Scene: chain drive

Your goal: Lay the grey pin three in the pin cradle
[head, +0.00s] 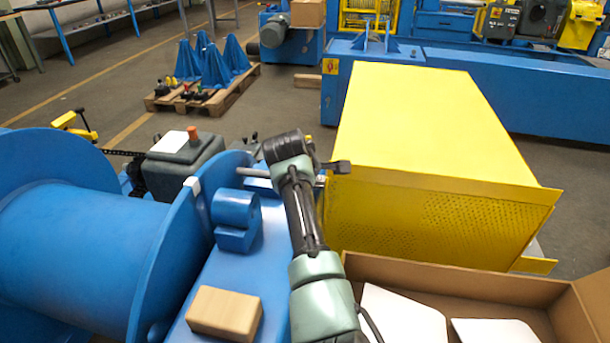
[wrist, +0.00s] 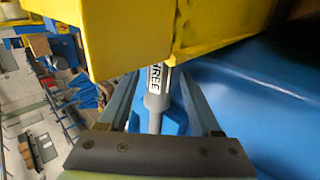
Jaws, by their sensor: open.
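In the wrist view, the grey pin three (wrist: 156,100) stands between the fingers of my gripper (wrist: 158,78), with a white label reading "REE" on it. The fingers are open, one on each side, with a visible gap to the pin. The pin's upper part is hidden by a yellow sheet edge. In the head view, a grey rod (head: 256,172) juts out left of my wrist; I cannot tell if it is the pin. A notched blue block (head: 236,220) sits on the blue frame; I cannot tell if it is the pin cradle. My fingers are hidden there.
A large yellow guard (head: 430,130) stands close right of my wrist. A wooden block (head: 224,313) lies on the blue frame, left of my arm. A blue drum (head: 85,240) fills the left. An open cardboard box (head: 455,268) stands at the lower right.

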